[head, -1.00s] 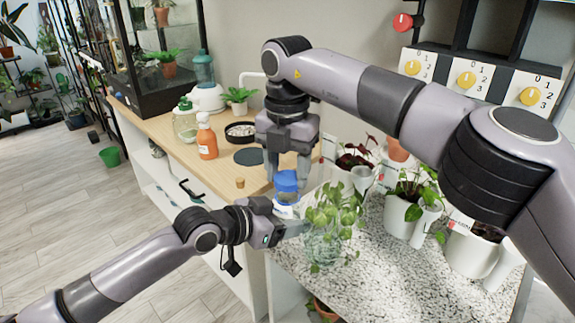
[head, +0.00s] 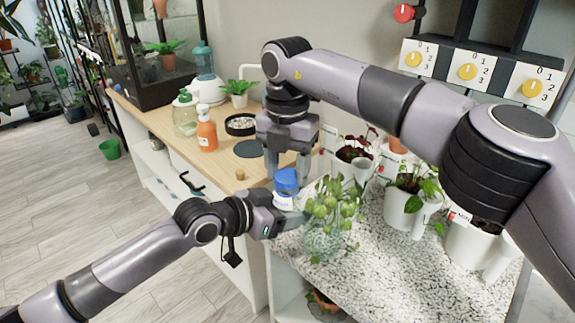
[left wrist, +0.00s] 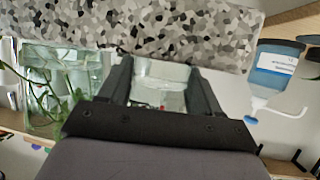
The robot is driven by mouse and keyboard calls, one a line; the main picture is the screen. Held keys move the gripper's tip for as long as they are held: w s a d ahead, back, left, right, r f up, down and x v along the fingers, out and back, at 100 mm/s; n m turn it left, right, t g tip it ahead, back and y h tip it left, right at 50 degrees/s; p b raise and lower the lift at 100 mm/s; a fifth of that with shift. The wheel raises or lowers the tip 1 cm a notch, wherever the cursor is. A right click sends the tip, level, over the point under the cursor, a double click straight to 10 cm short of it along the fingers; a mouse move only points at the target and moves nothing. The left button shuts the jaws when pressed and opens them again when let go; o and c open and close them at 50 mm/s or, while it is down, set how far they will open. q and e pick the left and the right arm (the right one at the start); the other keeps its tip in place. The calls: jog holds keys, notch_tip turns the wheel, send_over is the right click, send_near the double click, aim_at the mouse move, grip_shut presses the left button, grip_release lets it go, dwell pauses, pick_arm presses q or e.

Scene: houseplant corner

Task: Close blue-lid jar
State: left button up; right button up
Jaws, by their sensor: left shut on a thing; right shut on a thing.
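The blue lid (head: 286,180) sits at the top of the small jar (head: 283,202), over the front edge area between the wooden and speckled counters. My right gripper (head: 288,177) points down from above and is shut on the blue lid. My left gripper (head: 288,216) comes in from the left and is shut on the jar body below the lid. In the left wrist view the clear jar (left wrist: 162,78) shows between the two dark fingers. Whether the lid is seated or turned tight cannot be told.
A leafy plant in a glass vase (head: 323,242) stands close to the right of my left gripper. White pots (head: 402,212) stand on the speckled counter (head: 375,260). A cork (head: 240,174), an orange bottle (head: 207,135) and a dark disc (head: 248,149) are on the wooden counter.

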jog(key=shift+f, duration=0.3)
jog(key=m, duration=0.9)
jog(key=shift+w+m, duration=0.1)
jog(key=shift+m, duration=0.3)
jog(key=m, duration=0.4)
jog(key=shift+m, duration=0.3)
jog(key=m, duration=0.5)
jog(key=o, duration=1)
jog(key=shift+a, duration=0.1)
